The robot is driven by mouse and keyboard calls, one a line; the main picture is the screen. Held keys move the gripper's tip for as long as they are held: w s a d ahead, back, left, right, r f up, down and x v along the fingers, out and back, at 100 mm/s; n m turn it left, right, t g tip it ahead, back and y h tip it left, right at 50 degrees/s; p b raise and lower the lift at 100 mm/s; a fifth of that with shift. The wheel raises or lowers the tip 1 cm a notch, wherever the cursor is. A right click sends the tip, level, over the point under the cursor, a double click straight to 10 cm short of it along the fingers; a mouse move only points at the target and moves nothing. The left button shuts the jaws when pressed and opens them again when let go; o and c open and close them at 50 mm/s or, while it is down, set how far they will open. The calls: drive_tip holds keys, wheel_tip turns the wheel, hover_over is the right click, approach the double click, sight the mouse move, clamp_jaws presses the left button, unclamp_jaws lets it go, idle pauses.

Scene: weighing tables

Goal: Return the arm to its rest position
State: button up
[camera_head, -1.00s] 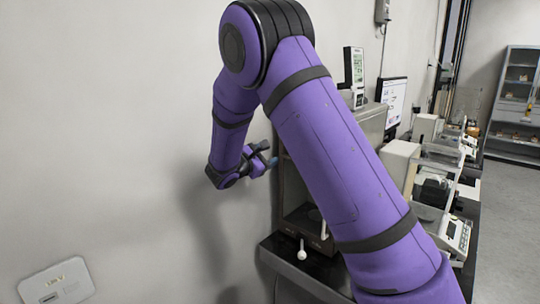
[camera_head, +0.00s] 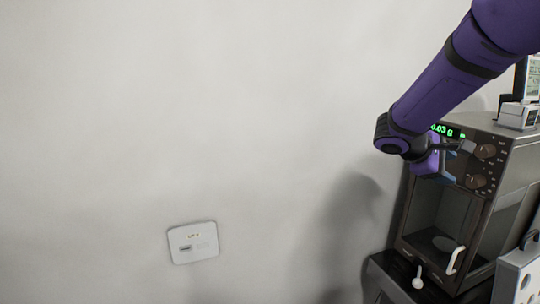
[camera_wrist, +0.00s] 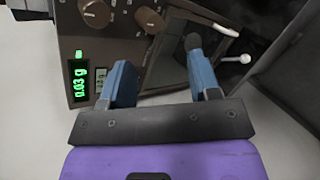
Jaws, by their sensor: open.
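My purple arm reaches in from the upper right in the head view. My gripper (camera_head: 448,163) is in front of the upper front panel of a dark balance cabinet (camera_head: 515,165). In the wrist view my gripper (camera_wrist: 158,75) has its two blue fingers apart with nothing between them. The cabinet's knobs and green display (camera_wrist: 80,82) lie just beyond the fingers. The display reads about 0.03 g. Whether a finger touches the panel cannot be told.
The cabinet has a glass front with a white handle (camera_head: 455,260). A white wall plate (camera_head: 193,242) is at lower left. The wall area left of my arm is clear.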

drive_tip(key=s+a+r+m+t+y, duration=0.1)
drive_tip(key=s+a+m+y, duration=0.2)
drive_tip(key=s, duration=0.6)
drive_tip(key=s+a+r+m+t+y, duration=0.2)
drive_tip(key=s+a+y, duration=0.3)
drive_tip(key=s, duration=0.4)
drive_tip(key=s+a+r+m+t+y, duration=0.1)
drive_tip(key=s+a+m+y, duration=0.2)
drive_tip(key=s, duration=0.6)
drive_tip(key=shift+s+a+r+m+y, duration=0.2)
drive_tip(key=shift+a+r+m+y, duration=0.15)
drive_tip(key=shift+y, duration=0.25)
drive_tip(key=shift+w, duration=0.15)
drive_tip(key=w+d+f+n+g+h, duration=0.15)
drive_tip(key=w+d+h, duration=0.35)
drive_tip(key=w, duration=0.6)
drive_tip(key=w+d+f+n+g+h, duration=0.1)
drive_tip(key=w+d+n+g+h, duration=0.2)
drive_tip(key=w+d+h, duration=0.55)
drive_tip(key=w+a+f+n+t+h, duration=0.2)
drive_tip(key=w+a+f+n+t, duration=0.15)
drive_tip(key=w, duration=0.75)
drive_tip(key=w+a+f+n+t+h, duration=0.2)
drive_tip(key=w+f, duration=0.3)
drive_tip(key=w, duration=0.6)
drive_tip(key=x, duration=1.1)
drive_tip(key=shift+s+d+y, duration=0.1)
drive_tip(key=shift+y, duration=0.15)
drive_tip(key=shift+c, duration=0.3)
